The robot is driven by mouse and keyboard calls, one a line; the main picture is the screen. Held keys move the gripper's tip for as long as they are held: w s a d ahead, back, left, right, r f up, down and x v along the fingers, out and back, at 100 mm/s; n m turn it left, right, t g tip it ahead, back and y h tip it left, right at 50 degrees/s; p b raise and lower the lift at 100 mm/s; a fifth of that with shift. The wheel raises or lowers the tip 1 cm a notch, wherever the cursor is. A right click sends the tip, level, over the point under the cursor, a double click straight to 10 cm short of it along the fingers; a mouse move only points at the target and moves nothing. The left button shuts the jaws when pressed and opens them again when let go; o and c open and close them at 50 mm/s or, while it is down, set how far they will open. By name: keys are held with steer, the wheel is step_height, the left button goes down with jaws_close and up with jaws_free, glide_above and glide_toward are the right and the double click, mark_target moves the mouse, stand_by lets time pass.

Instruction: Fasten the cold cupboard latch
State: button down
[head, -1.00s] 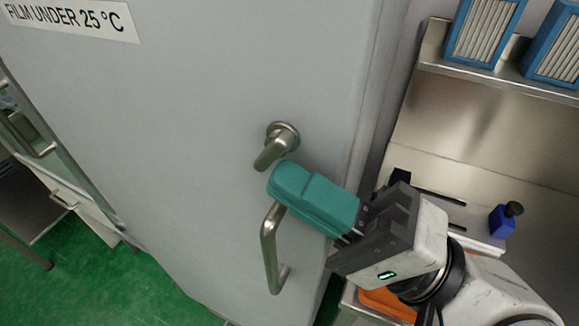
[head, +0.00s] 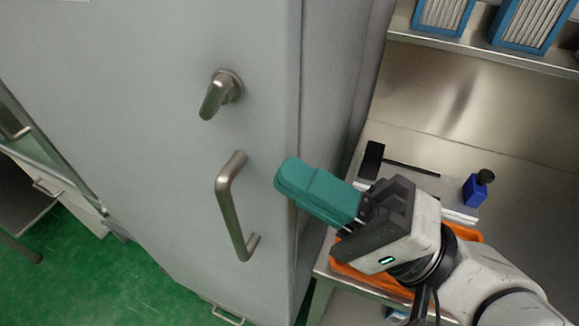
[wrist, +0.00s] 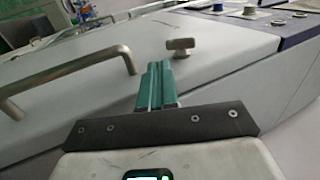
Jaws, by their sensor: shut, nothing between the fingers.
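The cold cupboard door (head: 150,110) is a large grey panel. Its latch (head: 221,93) is a steel lever on a round base, tilted down and to the left; it also shows in the wrist view (wrist: 180,46). A steel bar handle (head: 230,205) is fixed below the latch, and in the wrist view the handle (wrist: 75,75) is at the left. My gripper (head: 283,178), with teal-covered fingers, is shut and empty. It is to the right of the handle and below the latch, apart from both in the head view.
A steel bench with an orange tray (head: 370,282) and a blue bottle (head: 476,190) is at the right. A shelf (head: 480,54) with blue-framed filters is above it. Green floor (head: 110,280) is open at the lower left.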

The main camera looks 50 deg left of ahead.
steer(key=f+b+v, duration=0.1)
steer(key=v, duration=0.6)
steer(key=shift+a+f, duration=0.1)
stand_by(0.4)
